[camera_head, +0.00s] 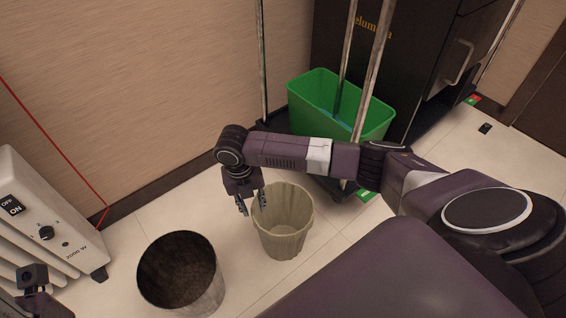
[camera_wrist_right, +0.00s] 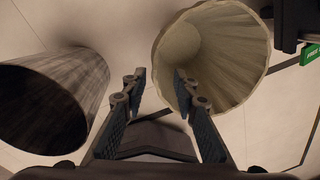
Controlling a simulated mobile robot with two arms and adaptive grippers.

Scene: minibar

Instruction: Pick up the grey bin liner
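The grey bin liner (camera_head: 281,243) looks like the pale grey-beige, pleated, open-topped container standing upright on the tiled floor. It also shows in the right wrist view (camera_wrist_right: 232,45). My right gripper (camera_head: 252,206) points down at the liner's left rim, with its fingers apart and nothing between them. In the right wrist view (camera_wrist_right: 160,84), one fingertip overlaps the liner's rim; I cannot tell whether they touch. A dark part of my left gripper (camera_head: 35,283) shows at the lower left corner, and its fingers are not clear.
A dark metal bin (camera_head: 200,299) stands left of the liner, with a small floor gap between them. A green bucket (camera_head: 312,98) on a dark cart stands behind my right arm. A white heater (camera_head: 62,240) is at the left. A black cabinet (camera_head: 420,60) is at the back.

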